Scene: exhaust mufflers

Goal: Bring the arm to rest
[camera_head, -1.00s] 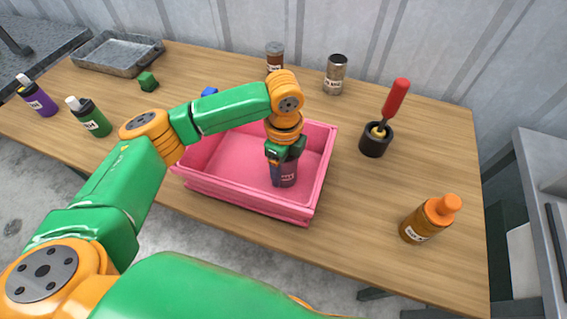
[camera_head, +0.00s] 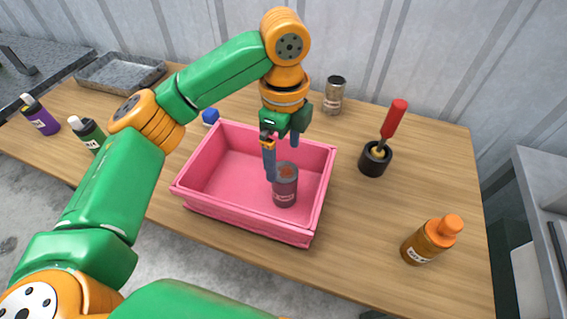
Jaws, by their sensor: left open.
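My left gripper (camera_head: 281,160) is open and points down above the pink crate, with its fingers apart and nothing between them. A dark jar (camera_head: 285,186) with a brownish top and a label stands upright inside the pink crate (camera_head: 207,204), toward its right side. One finger overlaps the jar's left edge in the picture; whether it touches cannot be told. My left arm (camera_head: 105,200) reaches in from the left over the table. My right gripper is not in view.

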